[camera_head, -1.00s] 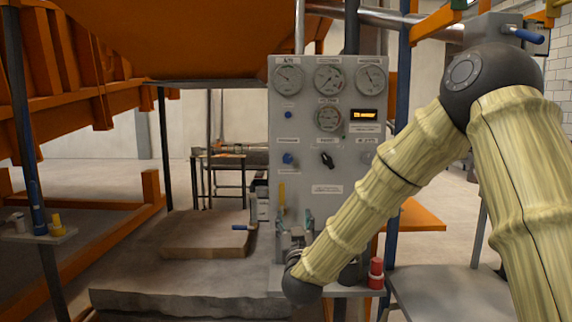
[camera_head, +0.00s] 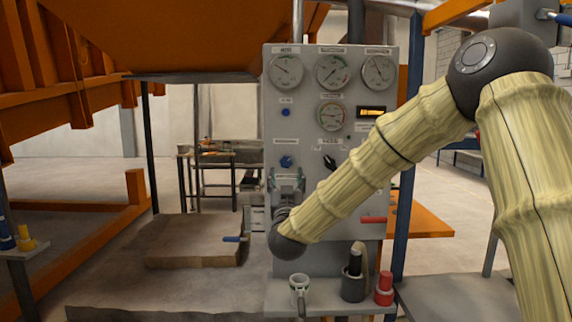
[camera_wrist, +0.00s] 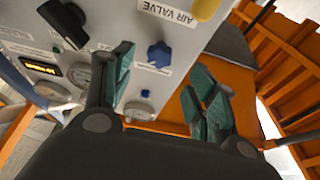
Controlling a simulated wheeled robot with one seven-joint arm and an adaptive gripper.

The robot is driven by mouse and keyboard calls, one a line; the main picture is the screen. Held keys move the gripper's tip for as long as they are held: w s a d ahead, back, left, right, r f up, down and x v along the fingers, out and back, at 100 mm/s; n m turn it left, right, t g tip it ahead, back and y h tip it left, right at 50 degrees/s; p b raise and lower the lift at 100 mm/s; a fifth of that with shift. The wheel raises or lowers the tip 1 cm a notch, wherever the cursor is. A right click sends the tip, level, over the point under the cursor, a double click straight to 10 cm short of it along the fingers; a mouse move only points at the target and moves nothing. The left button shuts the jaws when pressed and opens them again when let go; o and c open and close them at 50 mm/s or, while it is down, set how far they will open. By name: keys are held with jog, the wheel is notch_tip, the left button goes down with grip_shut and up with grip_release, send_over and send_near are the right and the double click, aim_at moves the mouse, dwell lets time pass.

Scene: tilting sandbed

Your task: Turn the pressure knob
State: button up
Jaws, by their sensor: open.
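The grey control panel (camera_head: 310,120) stands upright ahead of me. On its left side is a blue star-shaped knob (camera_head: 286,161), apparently the pressure knob; I cannot read its label in the head view. In the wrist view the blue knob (camera_wrist: 159,54) appears between the fingertips, on the panel beyond them. My gripper (camera_head: 286,178) is just below the knob in the head view and points up toward the panel. In the wrist view my gripper (camera_wrist: 161,66) is open, with teal pads apart and nothing held. I cannot tell whether a pad touches the knob.
A black selector (camera_head: 330,162) is right of the knob. A yellow handle (camera_wrist: 205,8) is near the AIR VALVE label. A red lever (camera_head: 374,219) sticks out lower right. A shelf below holds a mug (camera_head: 299,288), a dark container (camera_head: 353,284) and a red cylinder (camera_head: 384,288).

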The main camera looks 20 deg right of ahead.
aim_at(286, 164)
jog(key=p+x, duration=0.1)
jog(key=x, duration=0.6)
jog(key=shift+f, duration=0.15)
jog(key=c, duration=1)
